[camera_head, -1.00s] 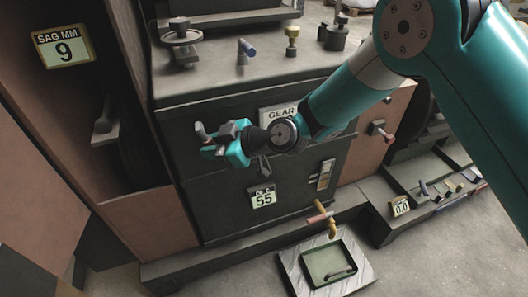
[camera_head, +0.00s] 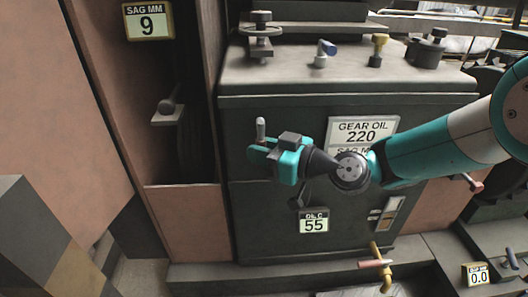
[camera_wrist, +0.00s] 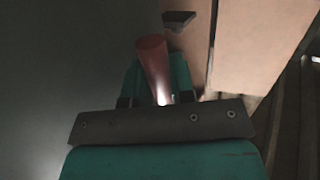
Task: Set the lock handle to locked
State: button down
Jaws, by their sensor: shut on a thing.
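My gripper (camera_head: 264,152) is in front of the dark machine cabinet, left of the GEAR OIL sign. In the wrist view its teal fingers (camera_wrist: 154,85) are shut on a reddish rod-like grip (camera_wrist: 152,60). In the head view a grey upright stub (camera_head: 260,128) shows at the fingertips. I cannot tell whether the gripped piece is the lock handle or what it is fixed to. A dark lever (camera_head: 299,197) sits on the cabinet front just below my gripper, partly hidden by it. A red-ended handle (camera_head: 472,183) shows at the right, behind my arm.
A DIL C sign (camera_head: 313,222) hangs below my gripper. A T-handled yellow tap (camera_head: 378,262) stands low. A brown panel stands at the left.

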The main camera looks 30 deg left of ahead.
jog(key=shift+s+a, duration=0.1)
jog(key=shift+s, duration=0.05)
jog(key=c, duration=1.2)
grip_release()
jog(key=shift+c, duration=0.2)
jog(key=d+r, duration=0.1)
jog(key=d, duration=1.6)
jog(key=shift+d+r, duration=0.2)
jog(key=shift+r, duration=0.05)
jog(key=shift+s, duration=0.15)
